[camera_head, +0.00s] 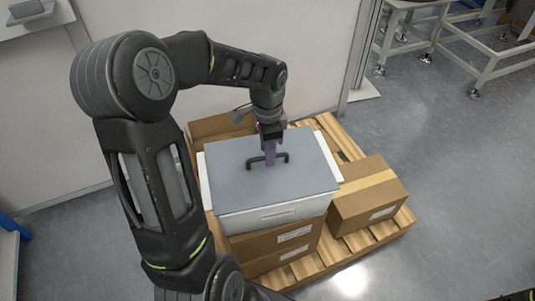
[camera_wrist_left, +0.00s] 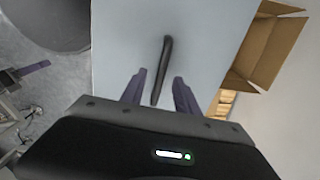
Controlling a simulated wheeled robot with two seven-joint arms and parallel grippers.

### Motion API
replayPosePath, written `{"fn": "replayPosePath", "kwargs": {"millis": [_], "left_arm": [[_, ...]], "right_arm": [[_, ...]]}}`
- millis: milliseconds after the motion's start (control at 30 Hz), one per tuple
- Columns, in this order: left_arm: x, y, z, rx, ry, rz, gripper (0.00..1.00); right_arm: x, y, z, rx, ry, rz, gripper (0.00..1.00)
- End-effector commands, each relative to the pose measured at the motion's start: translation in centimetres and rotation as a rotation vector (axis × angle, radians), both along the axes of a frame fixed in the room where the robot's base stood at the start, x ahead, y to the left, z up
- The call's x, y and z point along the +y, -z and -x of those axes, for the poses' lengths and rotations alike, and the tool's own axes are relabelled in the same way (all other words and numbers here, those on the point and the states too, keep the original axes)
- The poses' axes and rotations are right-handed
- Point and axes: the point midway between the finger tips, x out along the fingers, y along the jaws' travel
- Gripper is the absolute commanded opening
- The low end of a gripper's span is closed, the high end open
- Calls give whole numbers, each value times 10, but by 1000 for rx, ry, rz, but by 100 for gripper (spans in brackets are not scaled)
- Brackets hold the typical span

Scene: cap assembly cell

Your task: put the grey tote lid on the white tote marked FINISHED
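The grey tote lid (camera_head: 235,180) lies flat over the top of the white tote (camera_head: 275,217), whose front wall and side rims show around it. I cannot read any marking on the tote. The lid's dark bar handle (camera_head: 284,158) stands up in its middle. My left gripper (camera_head: 269,160) points down at this handle. In the left wrist view, its purple fingers (camera_wrist_left: 159,92) are apart, one on each side of the handle (camera_wrist_left: 166,60), with gaps visible. A gripper with a purple finger, seemingly my right one (camera_wrist_left: 28,72), shows at the left edge there; its opening is unclear.
The tote stands on cardboard boxes (camera_head: 270,243) on a wooden pallet (camera_head: 383,232). A closed carton (camera_head: 367,195) is to the right and an open carton (camera_head: 215,127) behind. A wall panel (camera_head: 310,50) stands behind the pallet.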

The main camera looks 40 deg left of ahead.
Motion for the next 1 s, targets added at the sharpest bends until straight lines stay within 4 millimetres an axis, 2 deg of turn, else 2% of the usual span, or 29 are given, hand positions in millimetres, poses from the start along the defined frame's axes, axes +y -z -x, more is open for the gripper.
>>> {"fn": "replayPosePath", "kwargs": {"millis": [100,300,1000], "left_arm": [[0,-23,-1,-3,0,-1,37],[0,-47,0,-1,1,-1,37],[0,-50,0,0,1,0,37]], "right_arm": [[0,-4,0,0,0,0,48],[0,-7,0,0,0,0,48],[0,-7,0,0,0,0,48]]}}
